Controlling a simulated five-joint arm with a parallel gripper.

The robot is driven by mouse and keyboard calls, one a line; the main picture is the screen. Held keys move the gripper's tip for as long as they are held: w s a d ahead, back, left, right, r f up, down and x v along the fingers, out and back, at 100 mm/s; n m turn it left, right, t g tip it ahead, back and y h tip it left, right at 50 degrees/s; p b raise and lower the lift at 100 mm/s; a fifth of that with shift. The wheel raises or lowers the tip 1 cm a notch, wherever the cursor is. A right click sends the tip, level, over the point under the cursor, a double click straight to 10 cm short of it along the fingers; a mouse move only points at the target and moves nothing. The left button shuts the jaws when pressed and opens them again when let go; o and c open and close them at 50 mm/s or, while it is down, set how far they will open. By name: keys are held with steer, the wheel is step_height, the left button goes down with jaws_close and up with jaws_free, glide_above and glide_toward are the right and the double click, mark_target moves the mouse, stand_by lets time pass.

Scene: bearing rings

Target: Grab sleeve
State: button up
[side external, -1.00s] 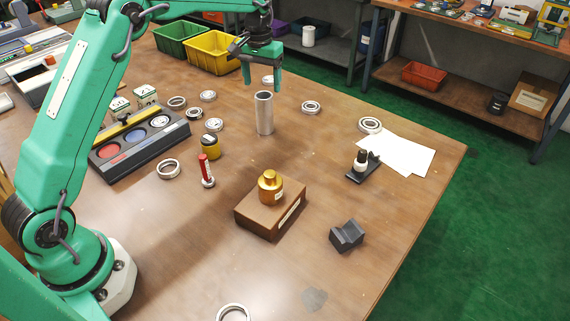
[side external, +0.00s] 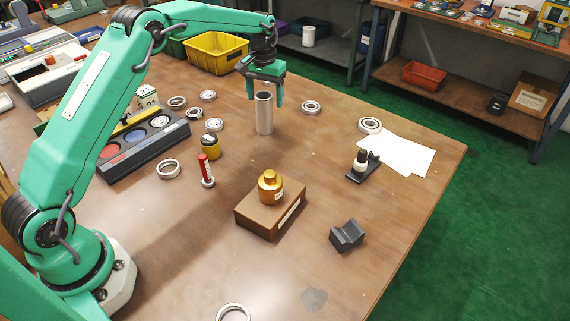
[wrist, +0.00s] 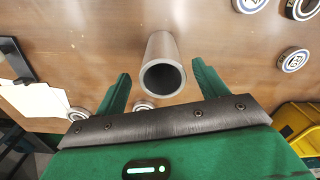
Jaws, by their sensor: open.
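The sleeve (side external: 264,118) is a grey metal tube standing upright on the wooden table, towards the back. In the wrist view the sleeve (wrist: 162,68) shows its open round mouth, between and just ahead of the two green fingers. My gripper (side external: 265,100) is open and empty, with its fingertips at either side of the sleeve's upper end. In the wrist view my gripper (wrist: 160,80) has a finger on each side of the tube, with gaps visible. Whether a finger touches the sleeve cannot be told.
Bearing rings lie around, one (side external: 311,107) right of the sleeve and another (side external: 214,125) left.

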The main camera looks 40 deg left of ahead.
mark_target(264, 110)
steer(key=shift+s+a+f, duration=0.15)
steer(key=shift+f, duration=2.45)
jaws_close()
steer(key=shift+r, duration=0.15)
